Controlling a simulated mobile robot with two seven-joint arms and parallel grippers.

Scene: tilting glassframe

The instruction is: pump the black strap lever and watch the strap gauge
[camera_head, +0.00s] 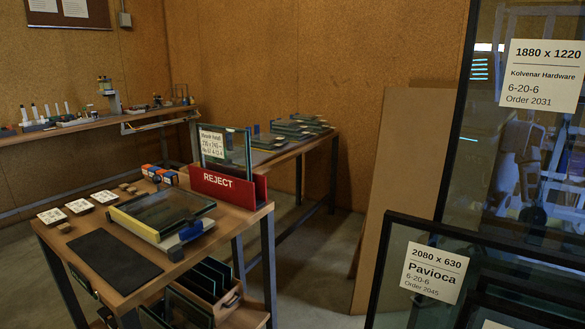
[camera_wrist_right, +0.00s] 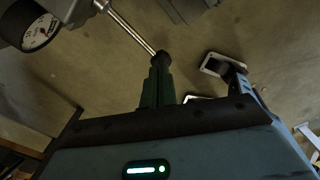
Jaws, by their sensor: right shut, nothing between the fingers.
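In the right wrist view, the strap gauge (camera_wrist_right: 40,32) is a round white dial in a dark rim at the upper left; its reading is too small to tell. The strap lever is a bright metal rod (camera_wrist_right: 128,25) with a black end (camera_wrist_right: 162,60), slanting down from beside the gauge. My right gripper (camera_wrist_right: 160,70) has its dark green fingers shut together at this black end with nothing between them. I cannot tell whether the fingers touch it. Neither lever, gauge nor grippers show in the head view; my left gripper is not in view.
Head view: a workbench (camera_head: 140,280) holds a glass unit (camera_head: 163,210) and a red REJECT rack (camera_head: 222,185). Large labelled glass panes (camera_head: 405,235) stand at the right. Wrist view: a pale-framed object (camera_wrist_right: 225,68) lies right of the fingers; grey floor is beyond.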

